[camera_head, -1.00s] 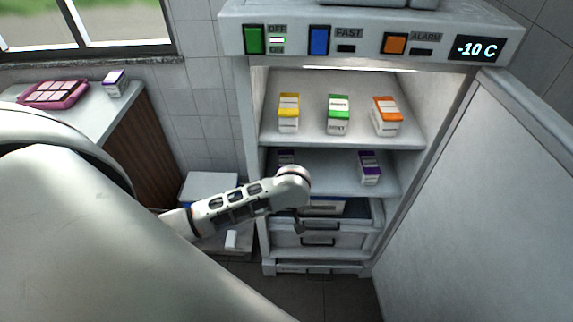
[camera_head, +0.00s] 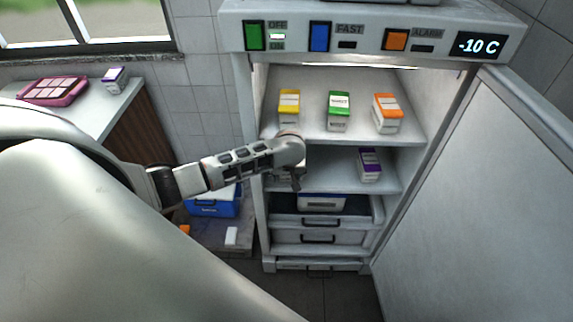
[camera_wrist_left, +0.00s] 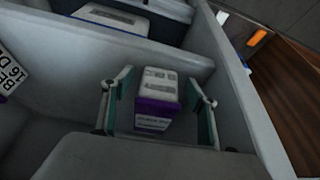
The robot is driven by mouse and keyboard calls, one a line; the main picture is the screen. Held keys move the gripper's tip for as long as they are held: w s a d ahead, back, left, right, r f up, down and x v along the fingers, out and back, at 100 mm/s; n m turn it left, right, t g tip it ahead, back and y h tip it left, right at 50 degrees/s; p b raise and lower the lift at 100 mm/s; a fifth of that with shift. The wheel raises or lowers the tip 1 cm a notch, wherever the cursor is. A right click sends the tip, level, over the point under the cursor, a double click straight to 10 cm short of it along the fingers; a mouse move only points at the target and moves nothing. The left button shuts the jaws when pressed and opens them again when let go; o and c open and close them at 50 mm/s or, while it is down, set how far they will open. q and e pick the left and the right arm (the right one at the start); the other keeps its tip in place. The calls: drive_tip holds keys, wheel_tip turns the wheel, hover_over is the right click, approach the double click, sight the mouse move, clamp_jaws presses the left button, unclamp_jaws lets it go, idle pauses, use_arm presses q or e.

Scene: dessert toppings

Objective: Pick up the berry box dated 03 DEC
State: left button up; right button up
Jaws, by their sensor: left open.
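My left gripper (camera_head: 296,182) is open at the left part of the freezer's middle shelf. In the left wrist view, a white and purple box (camera_wrist_left: 155,103) stands between its two open fingers (camera_wrist_left: 160,112); its small print is too blurred to read. My wrist mostly hides that spot in the head view. Another purple and white box (camera_head: 369,165) stands at the right of the same shelf. At the left edge of the wrist view, a cut-off box label (camera_wrist_left: 12,80) shows "BE" and "16 D". My right gripper is out of view.
Yellow (camera_head: 289,107), green (camera_head: 338,111) and orange (camera_head: 386,113) boxes stand on the shelf above. Drawers (camera_head: 318,238) lie below. The open freezer door (camera_head: 480,190) bounds the right. A purple box (camera_head: 114,80) and pink tray (camera_head: 52,91) rest on the left counter.

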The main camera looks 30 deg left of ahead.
use_arm(q)
drive_tip(key=shift+f, duration=0.3)
drive_tip(key=c, duration=1.4)
drive_tip(key=shift+r, duration=0.1)
